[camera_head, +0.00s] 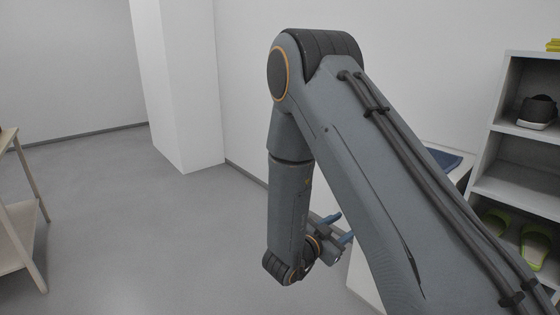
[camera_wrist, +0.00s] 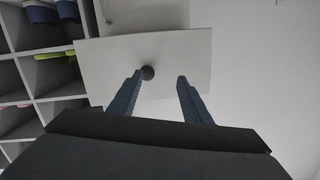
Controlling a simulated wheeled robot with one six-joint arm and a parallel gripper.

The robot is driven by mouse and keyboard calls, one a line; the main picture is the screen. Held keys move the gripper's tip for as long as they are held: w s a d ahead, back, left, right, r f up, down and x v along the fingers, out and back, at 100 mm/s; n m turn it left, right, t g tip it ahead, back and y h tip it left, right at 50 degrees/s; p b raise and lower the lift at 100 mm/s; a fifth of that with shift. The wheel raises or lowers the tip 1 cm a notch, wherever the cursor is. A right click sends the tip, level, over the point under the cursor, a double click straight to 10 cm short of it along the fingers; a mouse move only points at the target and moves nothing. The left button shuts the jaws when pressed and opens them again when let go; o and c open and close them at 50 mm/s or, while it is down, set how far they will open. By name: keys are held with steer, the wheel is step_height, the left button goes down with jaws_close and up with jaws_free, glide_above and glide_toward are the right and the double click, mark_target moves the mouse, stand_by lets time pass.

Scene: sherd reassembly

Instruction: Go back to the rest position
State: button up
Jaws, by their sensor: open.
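My gripper (camera_head: 340,228) is at the end of my bent arm, low in the middle of the head view, partly hidden behind the arm. Its two blue fingers show apart in the wrist view (camera_wrist: 155,92), with nothing between their tips that I can see gripped. A dark round knob (camera_wrist: 148,72) on a white panel (camera_wrist: 185,55) appears just beyond the left fingertip. I cannot tell how far the knob is from the fingers.
A grey shelf unit (camera_head: 508,92) on the right holds a dark shoe (camera_head: 537,112) and green slippers (camera_head: 535,246). A white cabinet (camera_head: 362,277) with a blue item (camera_head: 445,159) on top stands behind my arm. A wooden rack (camera_head: 22,222) is at left; the floor between is clear.

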steer(key=w+a+r+n+y, duration=0.3)
steer(key=a+n+y, duration=0.1)
steer(key=a+y, duration=0.55)
steer(key=s+a+r+n+g+y, duration=0.3)
steer(key=s+a+n+y, duration=0.1)
steer(key=s+a, duration=0.35)
steer(key=s+d+r+n+g, duration=0.1)
steer(key=s+r+n+g, duration=0.15)
steer(key=s, duration=0.75)
steer(key=s+d+r+n+g, duration=0.15)
steer(key=s+n+g, duration=0.25)
steer(key=s, duration=0.7)
steer(key=s+d+r+m+g+p, duration=0.1)
steer(key=s+d+r+m+p, duration=0.1)
steer(key=s+d+r+p, duration=0.3)
steer(key=d+r+p, duration=0.4)
steer(key=d+p, duration=0.1)
steer(key=p, duration=0.5)
steer(key=shift+d+r+h, duration=0.15)
steer(key=shift+r+h, duration=0.2)
